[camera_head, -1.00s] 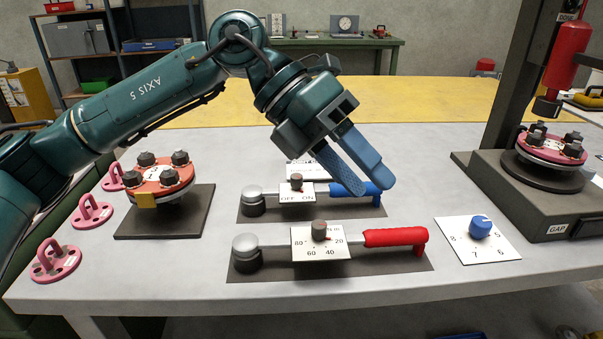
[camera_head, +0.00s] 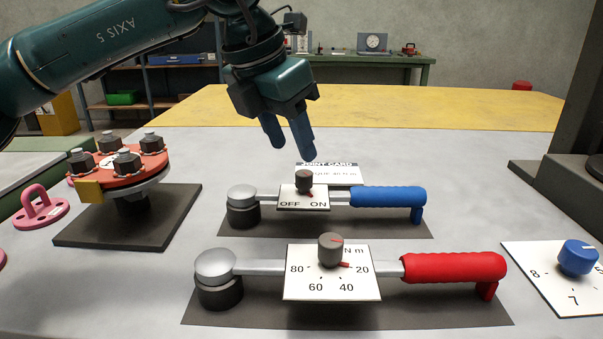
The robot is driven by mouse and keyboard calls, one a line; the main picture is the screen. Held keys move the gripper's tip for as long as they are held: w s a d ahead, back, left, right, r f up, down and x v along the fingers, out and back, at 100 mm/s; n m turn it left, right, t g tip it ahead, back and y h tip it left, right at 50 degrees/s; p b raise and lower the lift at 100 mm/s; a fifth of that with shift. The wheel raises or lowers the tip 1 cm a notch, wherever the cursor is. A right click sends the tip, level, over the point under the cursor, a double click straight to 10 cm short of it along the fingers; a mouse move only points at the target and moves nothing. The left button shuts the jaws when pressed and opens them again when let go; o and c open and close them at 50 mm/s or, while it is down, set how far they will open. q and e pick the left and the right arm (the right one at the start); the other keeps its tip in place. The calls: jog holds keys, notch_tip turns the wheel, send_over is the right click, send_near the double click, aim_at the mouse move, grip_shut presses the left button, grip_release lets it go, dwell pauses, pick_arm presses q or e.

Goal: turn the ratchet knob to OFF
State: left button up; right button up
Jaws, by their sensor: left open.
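The ratchet knob (camera_head: 304,181) is a small dark grey knob on a white plate marked OFF at left and ON at right. A small red pointer shows at its lower right, on the ON side. The plate (camera_head: 290,204) sits on the blue-handled wrench (camera_head: 388,196), which lies on a dark mat. My left gripper (camera_head: 288,147) is open and empty, fingers pointing down. In the picture it is above and slightly left of the knob, apart from it. My right gripper is not in view.
In front lies a red-handled wrench (camera_head: 453,267) with a grey dial knob (camera_head: 331,249). A red flanged spool (camera_head: 120,170) with dark bolts stands at left. A blue knob (camera_head: 578,257) on a white card is at right. A joint card (camera_head: 335,174) lies behind the plate.

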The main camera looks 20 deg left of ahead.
aim_at(304, 173)
pick_arm(q)
jog(key=b+x, duration=0.1)
jog(key=x, duration=0.4)
jog(key=shift+w+d+f, duration=0.1)
jog(key=shift+w+f, duration=0.1)
jog(key=shift+f, duration=0.15)
jog(key=shift+c, duration=0.5)
jog(key=c, duration=0.9)
